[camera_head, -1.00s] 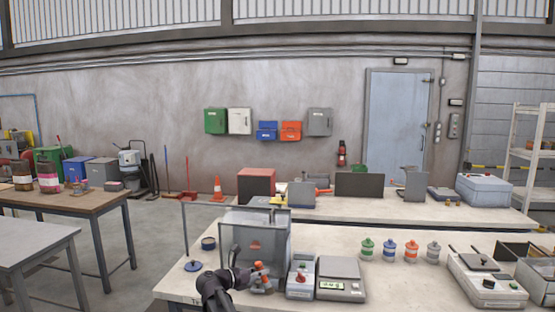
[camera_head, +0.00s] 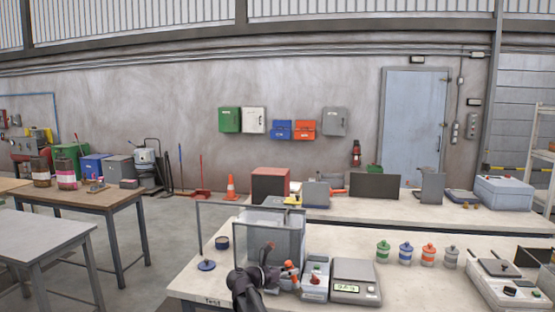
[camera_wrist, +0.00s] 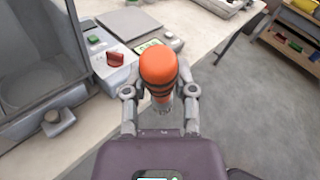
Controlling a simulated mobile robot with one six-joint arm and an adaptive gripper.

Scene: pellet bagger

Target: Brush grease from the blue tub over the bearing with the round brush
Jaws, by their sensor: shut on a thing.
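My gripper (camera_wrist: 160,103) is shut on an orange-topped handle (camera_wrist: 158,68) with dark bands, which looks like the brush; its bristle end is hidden. In the head view my gripper (camera_head: 272,278) is over the front of the near bench, by the clear-walled machine. A blue-banded tub (camera_head: 405,253) stands upright on that bench, in a row with green, orange and grey ones, well to the right of my gripper. A small dark ring (camera_head: 222,242) lies left of the machine; I cannot tell whether it is the bearing.
The clear-walled machine (camera_head: 285,240) stands beside my gripper. A unit with a red knob (camera_head: 315,280) and a scale (camera_head: 355,282) stand to its right. Bare bench top lies before the tubs.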

